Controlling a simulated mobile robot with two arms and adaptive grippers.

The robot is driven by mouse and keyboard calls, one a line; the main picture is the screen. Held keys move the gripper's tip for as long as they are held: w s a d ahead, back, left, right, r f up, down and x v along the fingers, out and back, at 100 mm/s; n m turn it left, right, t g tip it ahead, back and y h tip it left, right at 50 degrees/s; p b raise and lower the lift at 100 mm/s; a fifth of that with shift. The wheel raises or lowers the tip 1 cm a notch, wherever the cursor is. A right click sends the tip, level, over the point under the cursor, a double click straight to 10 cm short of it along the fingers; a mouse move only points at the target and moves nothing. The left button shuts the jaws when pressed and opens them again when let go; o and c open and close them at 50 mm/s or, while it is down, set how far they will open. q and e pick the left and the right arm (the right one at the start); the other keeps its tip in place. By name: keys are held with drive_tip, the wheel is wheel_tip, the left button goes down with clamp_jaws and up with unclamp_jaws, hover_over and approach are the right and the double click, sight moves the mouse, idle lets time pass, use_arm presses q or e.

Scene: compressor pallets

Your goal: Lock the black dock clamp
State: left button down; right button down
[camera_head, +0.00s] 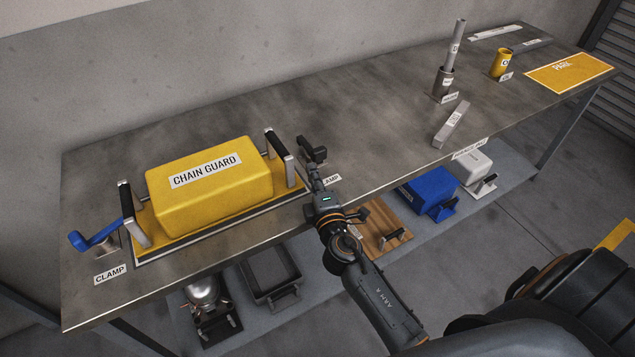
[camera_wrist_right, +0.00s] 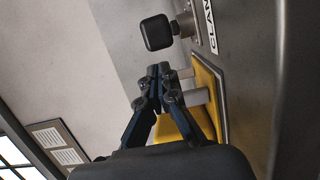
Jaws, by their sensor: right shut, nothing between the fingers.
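The black dock clamp (camera_head: 311,150) is on the bench at the right end of the yellow chain guard (camera_head: 208,190). In the wrist view its black handle end (camera_wrist_right: 157,32) juts from a grey post (camera_wrist_right: 187,24) beside a CLAMP label. My right gripper (camera_head: 312,172) is shut and empty just in front of the clamp; its fingertips (camera_wrist_right: 159,73) show below the handle, apart from it in the picture. My arm partly hides the clamp's lower part. The blue clamp (camera_head: 97,236) is at the guard's left end. My left gripper is out of view.
Metal handles (camera_head: 279,145) rise at the guard's ends. The bench top (camera_head: 370,120) is clear right of the black clamp. Farther right are a grey bar (camera_head: 452,125), a tube in a holder and a yellow cup (camera_head: 501,62). Bins and a wooden board (camera_head: 383,232) sit below.

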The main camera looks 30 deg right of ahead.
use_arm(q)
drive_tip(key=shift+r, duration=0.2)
use_arm(e)
drive_tip(key=shift+x, duration=1.45)
